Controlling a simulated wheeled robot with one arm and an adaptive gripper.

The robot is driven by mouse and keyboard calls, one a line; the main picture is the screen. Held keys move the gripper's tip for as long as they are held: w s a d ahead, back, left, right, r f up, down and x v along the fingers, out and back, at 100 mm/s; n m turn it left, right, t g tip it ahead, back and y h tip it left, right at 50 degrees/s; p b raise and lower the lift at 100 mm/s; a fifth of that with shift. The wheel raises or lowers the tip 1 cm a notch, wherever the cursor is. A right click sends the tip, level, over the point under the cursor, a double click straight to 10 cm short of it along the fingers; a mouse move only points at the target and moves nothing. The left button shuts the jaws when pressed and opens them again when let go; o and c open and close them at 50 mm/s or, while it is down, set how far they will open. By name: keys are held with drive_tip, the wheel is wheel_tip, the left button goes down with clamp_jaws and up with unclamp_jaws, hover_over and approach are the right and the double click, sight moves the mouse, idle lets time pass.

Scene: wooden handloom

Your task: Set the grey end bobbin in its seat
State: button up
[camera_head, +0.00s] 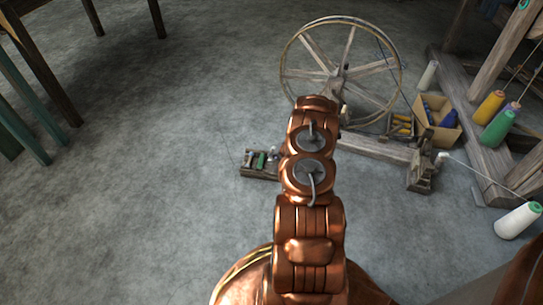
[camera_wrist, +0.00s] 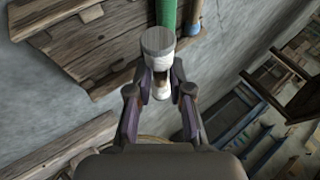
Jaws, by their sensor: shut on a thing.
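In the wrist view my gripper (camera_wrist: 162,78) is shut on a pale bobbin with a round grey end (camera_wrist: 157,41). The grey end faces up in the picture, and the white body below it is between the fingers. A weathered wooden piece (camera_wrist: 110,50) lies beyond and to the left, with a green bobbin (camera_wrist: 168,13) just past the held one. I cannot tell whether the held bobbin touches the wood. In the head view my copper arm hides the gripper. A small wooden rack (camera_head: 246,170) with several small bobbins lies left of the arm.
A spinning wheel (camera_head: 340,80) stands behind my arm. A cardboard box (camera_head: 443,134) of bobbins and several thread cones, including a white one (camera_head: 517,221), are at the right by the loom's beams. Furniture legs (camera_head: 45,65) stand at the left. The grey floor (camera_head: 140,180) at left is clear.

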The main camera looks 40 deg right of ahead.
drive_tip(key=shift+f+b, duration=1.45)
drive_tip(key=shift+s+p, duration=0.1)
drive_tip(key=shift+p, duration=0.4)
drive_tip(key=shift+f, duration=1.5)
drive_tip(key=o, duration=0.8)
drive_tip(key=shift+o, duration=0.2)
drive_tip(key=v, duration=1.2)
